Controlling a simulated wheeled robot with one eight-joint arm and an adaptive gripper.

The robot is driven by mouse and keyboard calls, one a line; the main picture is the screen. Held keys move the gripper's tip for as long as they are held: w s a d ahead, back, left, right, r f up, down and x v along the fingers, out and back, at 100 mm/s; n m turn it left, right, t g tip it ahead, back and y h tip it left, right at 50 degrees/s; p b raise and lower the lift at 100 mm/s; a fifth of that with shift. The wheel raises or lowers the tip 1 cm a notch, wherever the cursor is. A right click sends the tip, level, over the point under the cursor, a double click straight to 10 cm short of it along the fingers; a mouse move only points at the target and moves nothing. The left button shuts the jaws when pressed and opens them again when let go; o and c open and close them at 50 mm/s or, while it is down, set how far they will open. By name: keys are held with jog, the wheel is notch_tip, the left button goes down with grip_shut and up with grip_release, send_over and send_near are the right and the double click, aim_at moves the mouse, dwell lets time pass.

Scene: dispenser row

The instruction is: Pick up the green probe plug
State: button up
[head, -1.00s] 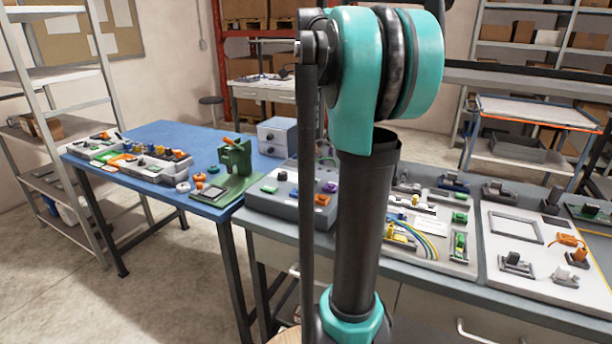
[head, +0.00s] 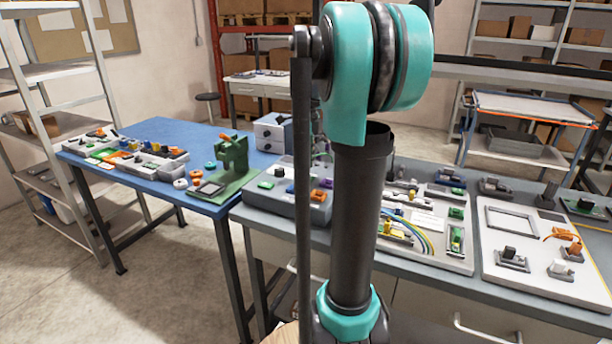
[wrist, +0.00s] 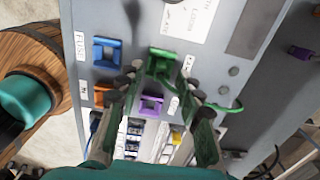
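In the wrist view, the green probe plug (wrist: 162,62) sits on a grey panel, and a green cable (wrist: 228,107) shows to its right. My gripper (wrist: 158,80) is open, with one finger to the left and one to the right of the plug in the picture. The gap between the fingers looks empty. I cannot tell how far the fingertips are above the panel. In the head view my arm hides the gripper, and I cannot pick out the plug with certainty.
Close to the plug on the grey panel (wrist: 225,75) are a purple part (wrist: 151,105), a blue part (wrist: 106,51) and an orange part (wrist: 100,97). A round wooden top (wrist: 40,55) is at the left. A blue table (head: 150,132) stands left in the head view.

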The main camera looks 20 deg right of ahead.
jog(key=shift+f, duration=0.95)
grip_shut()
jog(key=shift+r, duration=0.15)
notch_tip(320, 180, up, 20)
jog(key=shift+r, duration=0.95)
dwell(1.1)
jog(key=shift+r, duration=1.45)
